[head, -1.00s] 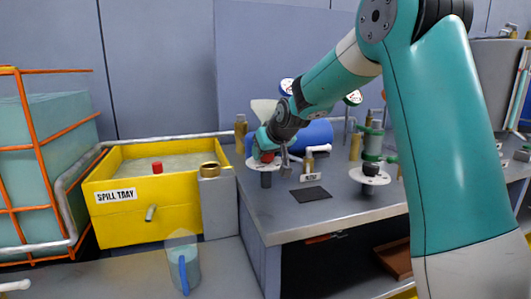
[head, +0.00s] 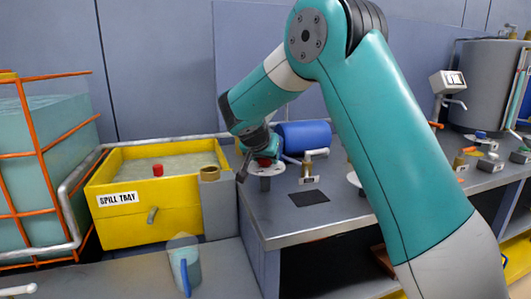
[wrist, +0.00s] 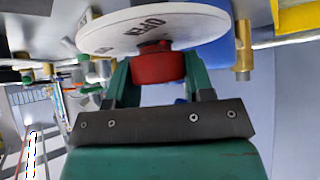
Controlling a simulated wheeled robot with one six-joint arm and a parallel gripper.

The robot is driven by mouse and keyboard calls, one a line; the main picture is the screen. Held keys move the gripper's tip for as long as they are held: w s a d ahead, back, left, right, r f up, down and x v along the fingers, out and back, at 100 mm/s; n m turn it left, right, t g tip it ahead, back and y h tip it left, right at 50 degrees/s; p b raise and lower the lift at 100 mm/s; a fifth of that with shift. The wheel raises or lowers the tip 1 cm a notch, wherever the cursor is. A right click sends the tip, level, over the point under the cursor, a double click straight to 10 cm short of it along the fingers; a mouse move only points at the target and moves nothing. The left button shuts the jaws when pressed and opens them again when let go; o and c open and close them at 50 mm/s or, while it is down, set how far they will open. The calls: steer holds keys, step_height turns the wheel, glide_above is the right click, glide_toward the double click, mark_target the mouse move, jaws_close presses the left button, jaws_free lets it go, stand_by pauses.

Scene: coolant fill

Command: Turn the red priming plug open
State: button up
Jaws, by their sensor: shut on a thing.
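The red priming plug (wrist: 158,66) is in the wrist view, between the two green fingers of my gripper (wrist: 158,82). The gripper is shut on it. Behind the plug is a round white dial plate (wrist: 200,22) with the word OPEN on it. In the head view my gripper (head: 260,160) is at the plug (head: 264,162), over the white plate (head: 266,170) on its post at the bench's left end. My wrist hides part of the plug there. I cannot tell how far the plug is turned.
The yellow spill tray (head: 150,220) stands left of the bench (head: 330,222), with a red cap (head: 158,170) in it. A clear jug (head: 185,265) stands below. A blue cylinder (head: 304,136) and a small valve (head: 310,165) are close beside the gripper.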

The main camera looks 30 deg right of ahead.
steer(key=shift+m+g, duration=0.3)
steer(key=shift+m, duration=0.2)
steer(key=o, duration=0.9)
steer(key=shift+o, duration=0.2)
steer(key=p+v, duration=0.2)
steer(key=v, duration=1.5)
steer(key=shift+a, duration=0.4)
